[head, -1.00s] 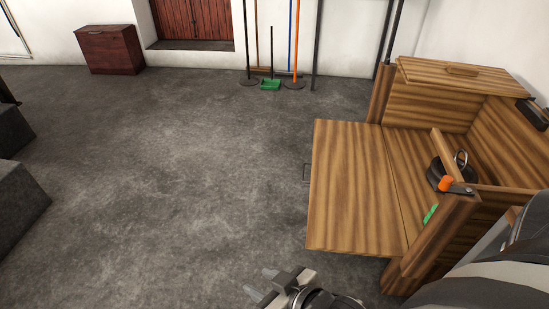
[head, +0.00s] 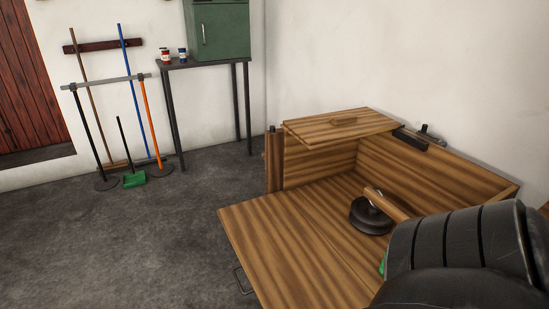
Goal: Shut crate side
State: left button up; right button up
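The wooden crate (head: 440,165) stands at the right of the head view. Its side panel (head: 262,235) is folded down flat, level with the crate floor, and sticks out to the left. A dark handle (head: 242,282) shows at the panel's left edge. A wooden lid piece (head: 340,124) lies across the back of the crate. A dark round object (head: 370,215) with a ring sits inside on the floor. My dark arm link hides the crate's near right part. Neither gripper is in view.
Grey floor (head: 130,240) is clear to the left of the panel. A rack with brooms and a green dustpan (head: 133,179) stands by the back wall. A dark table (head: 200,64) holds a green cabinet (head: 219,30) and small jars.

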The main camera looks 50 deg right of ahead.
aim_at(287, 262)
jog(key=z, duration=1.9)
jog(key=k, duration=1.15)
jog(key=u, duration=0.35)
jog(key=i, duration=1.55)
jog(key=z, duration=1)
